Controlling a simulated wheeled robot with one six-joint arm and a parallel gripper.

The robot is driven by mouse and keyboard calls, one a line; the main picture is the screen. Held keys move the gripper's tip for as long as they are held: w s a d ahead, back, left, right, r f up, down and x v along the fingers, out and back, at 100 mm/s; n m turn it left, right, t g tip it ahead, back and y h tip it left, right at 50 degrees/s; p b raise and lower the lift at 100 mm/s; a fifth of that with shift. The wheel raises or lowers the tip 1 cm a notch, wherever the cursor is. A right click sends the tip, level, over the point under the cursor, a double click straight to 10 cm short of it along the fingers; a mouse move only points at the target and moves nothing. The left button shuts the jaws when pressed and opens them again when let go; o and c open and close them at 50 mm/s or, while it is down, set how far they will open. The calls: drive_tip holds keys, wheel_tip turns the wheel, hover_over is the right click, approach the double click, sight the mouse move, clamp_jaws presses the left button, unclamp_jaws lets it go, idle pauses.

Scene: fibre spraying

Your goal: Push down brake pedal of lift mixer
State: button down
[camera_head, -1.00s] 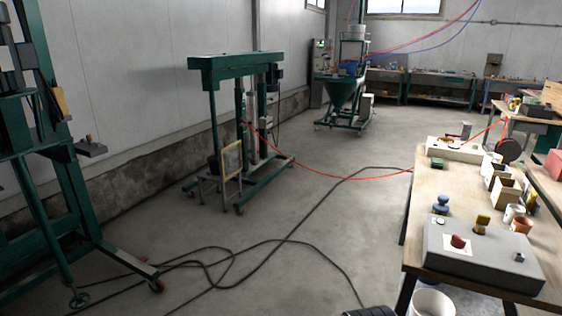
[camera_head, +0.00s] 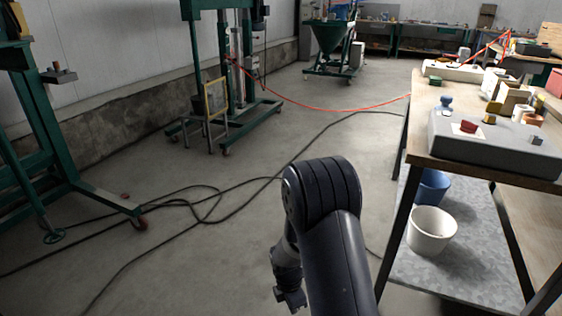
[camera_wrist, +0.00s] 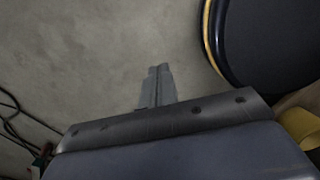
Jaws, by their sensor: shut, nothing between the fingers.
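Two tall green wheeled frames are in the head view. The other (camera_head: 222,70) stands further back near the wall, with a yellow-edged panel (camera_head: 216,98) in front. I cannot tell for sure which is the lift mixer, and I cannot make out a brake pedal. My gripper (camera_head: 290,298) hangs low over the floor at the bottom centre, well apart from both frames. In the wrist view its fingers (camera_wrist: 158,75) are together and empty, above bare concrete.
Dark cables (camera_head: 205,205) lie across the floor. A red hose (camera_head: 330,108) crosses further back. A wooden workbench (camera_head: 450,160) stands on the right, with a white bucket (camera_head: 431,230) and a blue bucket (camera_head: 433,186) on its lower shelf. The floor (camera_head: 210,270) between is otherwise open.

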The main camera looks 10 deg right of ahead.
wheel_tip(320, 180, down, 20)
drive_tip(key=n+g+b, duration=0.1)
drive_tip(key=n+b, duration=0.4)
drive_tip(key=shift+s+a+r+b, duration=0.2)
drive_tip(key=shift+s+a+b, duration=0.15)
drive_tip(key=shift+a, duration=0.1)
drive_tip(key=shift+w, duration=0.1)
